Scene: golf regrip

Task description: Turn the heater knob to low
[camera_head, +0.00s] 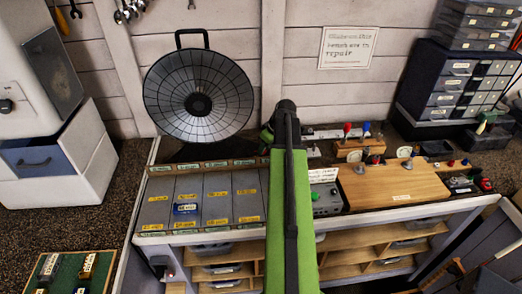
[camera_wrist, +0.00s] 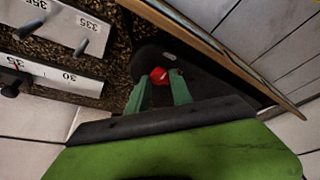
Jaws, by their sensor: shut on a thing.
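The heater (camera_head: 198,97) is a round dark dish with a wire grille and a top handle, standing at the back of the bench in the head view. Its dark base (camera_wrist: 185,62) shows in the wrist view, with a small red knob (camera_wrist: 159,75) on it. My gripper (camera_wrist: 160,80) has its two green fingers closed around the red knob. In the head view my green arm reaches to the right of the heater, and the knob is hidden there. I cannot read any marking or pointer on the knob.
A rail with number plates (camera_wrist: 50,75) and dark pegs lies left of my gripper in the wrist view. In the head view, a grey tray with yellow labels (camera_head: 163,200) is in front of the heater. A wooden board (camera_head: 390,188) lies right of my arm.

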